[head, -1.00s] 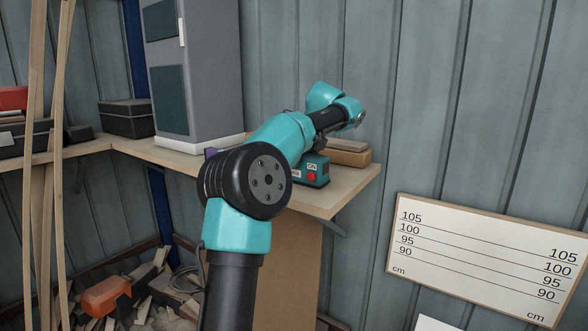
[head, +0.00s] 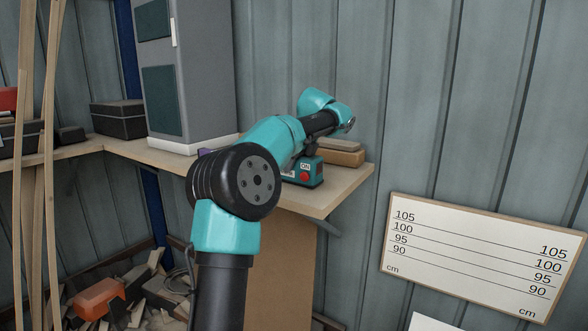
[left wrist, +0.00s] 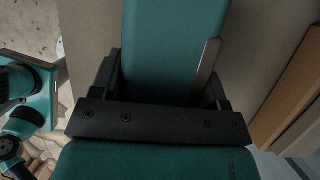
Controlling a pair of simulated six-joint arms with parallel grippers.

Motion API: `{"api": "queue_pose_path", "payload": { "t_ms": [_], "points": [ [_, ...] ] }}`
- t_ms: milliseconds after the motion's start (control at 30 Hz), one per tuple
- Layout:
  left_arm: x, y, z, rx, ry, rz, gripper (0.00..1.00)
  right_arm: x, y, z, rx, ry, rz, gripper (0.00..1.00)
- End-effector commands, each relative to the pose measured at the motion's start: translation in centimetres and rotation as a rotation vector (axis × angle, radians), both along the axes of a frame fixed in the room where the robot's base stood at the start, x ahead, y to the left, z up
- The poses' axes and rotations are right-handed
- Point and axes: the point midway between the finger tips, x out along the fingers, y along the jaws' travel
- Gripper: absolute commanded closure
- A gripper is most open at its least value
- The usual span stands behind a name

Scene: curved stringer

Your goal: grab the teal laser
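The teal laser (head: 303,174), with a red button and an "ON" label, stands upright on the wooden shelf, close to its right end. My left gripper (head: 309,150) is at the top of the laser and is largely hidden by its own arm. In the left wrist view, the teal body (left wrist: 172,40) lies between the black fingers of my left gripper (left wrist: 165,88). The fingers are close along both sides; I cannot tell whether they press on it. My right gripper is not in view.
The shelf (head: 335,195) ends just right of the laser. Wooden blocks (head: 342,157) lie behind it on the right. A tall grey cabinet (head: 190,80) stands left of it, with a black case (head: 118,116) further left. A corrugated metal wall closes the back.

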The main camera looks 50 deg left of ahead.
Motion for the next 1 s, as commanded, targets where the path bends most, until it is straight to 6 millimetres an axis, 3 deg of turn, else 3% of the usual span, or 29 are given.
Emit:
{"api": "queue_pose_path", "payload": {
  "t_ms": [400,733,1000],
  "points": [
    [0.0,0.0,0.1,0.001,-0.001,0.001,0.73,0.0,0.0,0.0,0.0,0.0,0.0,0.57],
    [0.0,0.0,0.3,0.002,-0.002,0.0,0.73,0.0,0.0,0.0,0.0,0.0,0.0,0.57],
    [0.0,0.0,1.8,0.002,-0.002,0.0,0.73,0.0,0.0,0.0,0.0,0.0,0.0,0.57]
  ]
}}
